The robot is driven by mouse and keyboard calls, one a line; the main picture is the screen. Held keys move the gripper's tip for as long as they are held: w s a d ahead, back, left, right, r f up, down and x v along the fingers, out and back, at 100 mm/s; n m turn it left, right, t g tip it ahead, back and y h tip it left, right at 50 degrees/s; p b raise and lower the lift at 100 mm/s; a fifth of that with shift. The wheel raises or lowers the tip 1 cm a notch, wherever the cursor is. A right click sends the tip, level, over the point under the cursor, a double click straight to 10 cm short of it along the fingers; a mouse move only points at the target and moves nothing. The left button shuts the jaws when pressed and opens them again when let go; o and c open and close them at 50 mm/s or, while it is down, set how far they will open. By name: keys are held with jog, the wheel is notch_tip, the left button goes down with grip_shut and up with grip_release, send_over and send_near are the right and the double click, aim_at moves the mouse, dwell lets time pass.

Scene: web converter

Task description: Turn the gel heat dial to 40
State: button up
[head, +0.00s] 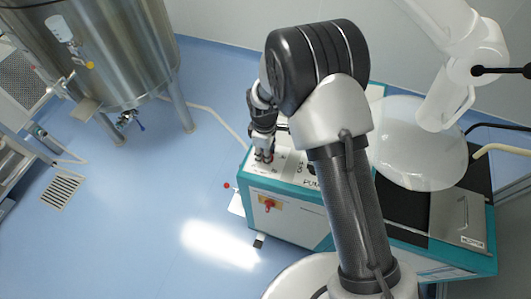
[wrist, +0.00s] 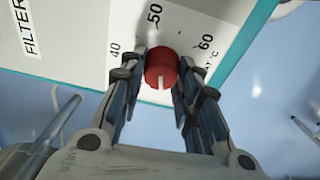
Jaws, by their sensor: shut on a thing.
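The gel heat dial (wrist: 161,68) is a round red knob on a white panel in the wrist view. A white mark shows on its lower side in the picture, on the side away from the 50. The printed numbers 40 (wrist: 115,50), 50 (wrist: 154,15) and 60 (wrist: 206,42) curve around it from left to right. My gripper (wrist: 160,74) is shut on the dial, with one finger at its left and one at its right. In the head view my gripper (head: 264,157) is down at the machine's top panel, and the dial is hard to make out there.
A white dome (head: 418,145) stands right of my arm. A steel tank (head: 100,55) is at the left, with open blue floor between.

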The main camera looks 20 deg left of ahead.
jog(key=m+b, duration=0.2)
jog(key=m, duration=0.3)
jog(key=shift+t, duration=0.3)
jog(key=m+b, duration=0.1)
jog(key=m, duration=0.2)
jog(key=m+b, duration=0.2)
jog(key=shift+w+f+m+t+h, duration=0.1)
jog(key=shift+f+m+t+h, duration=0.05)
jog(key=shift+m+t+h, duration=0.2)
jog(key=m+b, duration=0.4)
jog(key=m, duration=0.1)
jog(key=shift+m+h, duration=0.25)
jog(key=shift+h, duration=0.1)
jog(key=m+b, duration=0.2)
jog(key=m, duration=0.2)
jog(key=shift+d+m+h, duration=0.1)
jog(key=shift+m+h, duration=0.3)
jog(key=shift+r+b, duration=0.2)
jog(key=shift+b, duration=0.1)
jog(key=o, duration=1.1)
